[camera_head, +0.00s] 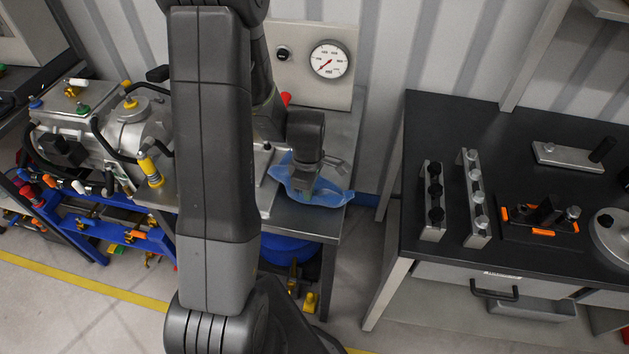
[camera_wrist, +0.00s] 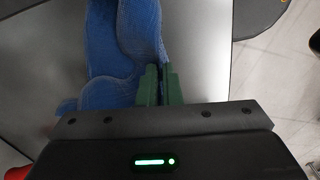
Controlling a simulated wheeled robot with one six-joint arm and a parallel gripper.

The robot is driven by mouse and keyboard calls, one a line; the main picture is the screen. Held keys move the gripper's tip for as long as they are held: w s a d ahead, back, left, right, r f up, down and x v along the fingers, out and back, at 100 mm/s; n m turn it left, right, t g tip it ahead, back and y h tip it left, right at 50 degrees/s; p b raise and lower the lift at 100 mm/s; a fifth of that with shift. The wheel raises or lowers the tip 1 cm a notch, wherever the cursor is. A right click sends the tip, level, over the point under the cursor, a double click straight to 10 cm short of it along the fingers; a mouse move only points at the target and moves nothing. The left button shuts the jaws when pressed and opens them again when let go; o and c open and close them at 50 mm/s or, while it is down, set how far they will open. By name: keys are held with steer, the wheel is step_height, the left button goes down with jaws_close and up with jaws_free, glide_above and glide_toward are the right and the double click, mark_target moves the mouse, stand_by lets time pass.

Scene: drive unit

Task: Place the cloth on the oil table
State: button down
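A crumpled blue cloth (camera_head: 325,192) is at the right front corner of the grey metal table (camera_head: 308,222), with part of it reaching past the table's right edge. My gripper (camera_head: 308,188) is at the cloth, above that table corner. In the wrist view the green fingers of my gripper (camera_wrist: 160,86) are close together. The blue cloth (camera_wrist: 125,50) runs up to them and bunches to their left and beyond the tips. The fingers look shut on a fold of it. My arm hides part of the table in the head view.
A panel with a pressure gauge (camera_head: 329,60) stands at the table's back. A grey machine (camera_head: 120,135) is on the left. A black workbench (camera_head: 425,120) with tools stands on the right, across a floor gap. Red things sit behind my gripper.

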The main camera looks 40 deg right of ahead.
steer(key=shift+s+a+f, duration=0.3)
steer(key=shift+a+f, duration=0.05)
steer(key=c, duration=1.2)
jaws_free()
